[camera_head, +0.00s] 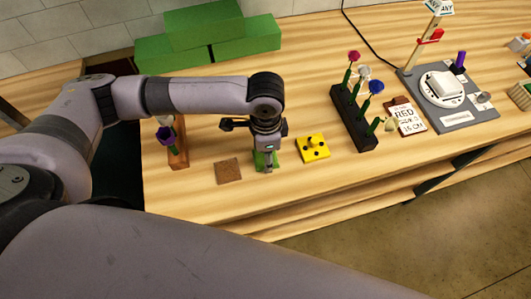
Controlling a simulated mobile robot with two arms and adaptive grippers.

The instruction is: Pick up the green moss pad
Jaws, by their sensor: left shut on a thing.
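The green moss pad (259,161) is a small green square near the front of the wooden table, partly hidden by my gripper. My left gripper (268,166) points down over the pad and is shut on it. I cannot tell whether the pad still touches the table. My right gripper is not in view.
A brown square pad (228,171) lies left of the moss pad, and a yellow block with dark spots (313,148) lies right. A black rack (353,118) holds several flowers. A wooden holder (178,150) stands left. Green blocks (212,42) are at the back.

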